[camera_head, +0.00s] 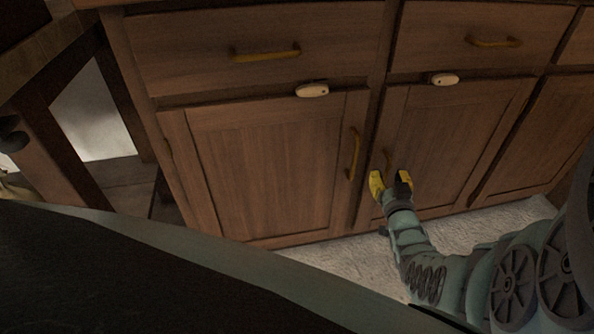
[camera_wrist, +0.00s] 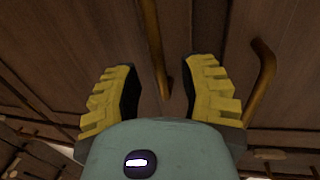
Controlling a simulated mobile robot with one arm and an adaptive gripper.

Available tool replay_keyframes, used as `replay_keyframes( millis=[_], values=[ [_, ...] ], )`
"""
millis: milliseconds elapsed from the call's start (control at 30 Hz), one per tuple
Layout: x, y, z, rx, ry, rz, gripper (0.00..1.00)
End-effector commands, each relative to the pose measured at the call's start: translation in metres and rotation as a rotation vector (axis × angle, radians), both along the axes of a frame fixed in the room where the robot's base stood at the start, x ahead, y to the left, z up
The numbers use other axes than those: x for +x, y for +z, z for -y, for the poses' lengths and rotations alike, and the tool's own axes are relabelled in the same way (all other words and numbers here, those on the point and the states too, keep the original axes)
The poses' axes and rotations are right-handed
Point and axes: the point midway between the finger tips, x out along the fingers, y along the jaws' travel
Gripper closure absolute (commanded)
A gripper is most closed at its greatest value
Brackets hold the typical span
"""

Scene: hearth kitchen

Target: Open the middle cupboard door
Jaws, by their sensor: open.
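The middle cupboard door (camera_head: 452,135) is brown wood and looks closed. Its brass bar handle (camera_head: 388,158) is upright near its left edge. My gripper (camera_head: 391,176), with yellow fingers, is open just in front of this handle and partly covers its lower end. In the wrist view a brass bar (camera_wrist: 152,45) runs down between the two open fingers (camera_wrist: 163,70), with gaps on both sides; from the head view it appears to be the middle door's handle. I cannot tell how deep it sits between the fingers.
The left door (camera_head: 255,170) is closed, with its own brass handle (camera_head: 354,153) close by. A second bar (camera_wrist: 262,80) shows right of my fingers. Drawers with brass pulls (camera_head: 265,54) run above, and white latch-like pieces (camera_head: 312,90) sit above the doors. Pale floor (camera_head: 340,262) lies below.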

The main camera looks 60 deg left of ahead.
Motion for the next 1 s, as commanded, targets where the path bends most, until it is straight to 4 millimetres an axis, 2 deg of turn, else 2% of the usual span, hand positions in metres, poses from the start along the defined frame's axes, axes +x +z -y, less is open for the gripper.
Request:
replay_keyframes(
  millis=[33,200,500,533,900,1000],
  values=[
    [0.003,-0.002,-0.007,0.003,0.004,0.003,0.59],
    [0.008,-0.001,-0.015,0.002,0.005,0.001,0.59],
    [0.008,0.0,-0.017,0.0,0.004,0.0,0.59],
    [0.009,0.0,-0.017,0.0,0.004,0.0,0.55],
    [0.009,0.0,-0.016,0.0,0.003,0.0,0.93],
    [0.009,0.0,-0.016,0.0,0.003,0.0,1.0]
  ],
)
